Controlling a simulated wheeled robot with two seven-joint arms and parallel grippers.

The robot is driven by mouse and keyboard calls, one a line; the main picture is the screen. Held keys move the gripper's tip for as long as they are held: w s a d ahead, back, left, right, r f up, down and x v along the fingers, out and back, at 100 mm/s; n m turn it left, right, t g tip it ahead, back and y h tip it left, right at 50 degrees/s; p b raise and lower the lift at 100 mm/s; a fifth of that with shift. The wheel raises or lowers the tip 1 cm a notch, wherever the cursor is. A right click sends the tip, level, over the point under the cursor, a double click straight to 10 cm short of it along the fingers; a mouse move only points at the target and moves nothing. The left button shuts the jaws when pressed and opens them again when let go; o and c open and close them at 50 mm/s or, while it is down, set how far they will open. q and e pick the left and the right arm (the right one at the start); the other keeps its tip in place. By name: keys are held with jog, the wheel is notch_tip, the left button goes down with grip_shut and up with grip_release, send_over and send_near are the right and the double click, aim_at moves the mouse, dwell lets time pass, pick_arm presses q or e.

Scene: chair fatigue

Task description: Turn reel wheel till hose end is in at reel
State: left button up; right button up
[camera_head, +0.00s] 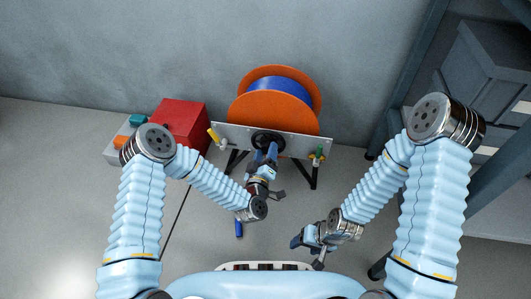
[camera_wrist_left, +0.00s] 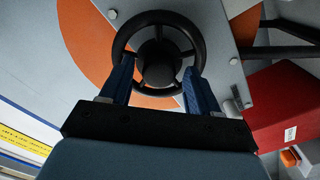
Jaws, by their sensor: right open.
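The reel has orange discs (camera_head: 258,114) with blue hose (camera_head: 282,85) wound between them. Its black wheel (camera_head: 259,136) is on the near side of a grey panel. The wheel also shows in the left wrist view (camera_wrist_left: 158,17). My left gripper (camera_head: 272,150) is at the wheel; its two blue fingers (camera_wrist_left: 158,78) stand apart across the lower rim, either side of the hub. Whether they clamp it is unclear. My right gripper (camera_head: 306,247) is open and empty, low and away from the reel. A small blue piece (camera_head: 239,228) lies on the floor; I cannot tell whether it is the hose end.
A red box (camera_head: 181,125) stands left of the reel, beside a grey bin (camera_head: 118,151) with coloured items. A yellow-handled part (camera_head: 213,135) and a green-topped part (camera_head: 318,153) are at the panel (camera_head: 228,131) ends. A dark shelf (camera_head: 497,62) stands at right.

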pick_arm(q)
jog(key=s+a, duration=0.2)
jog(key=s, duration=1.1)
jog(key=shift+s+a, duration=0.3)
jog(key=shift+a, duration=0.05)
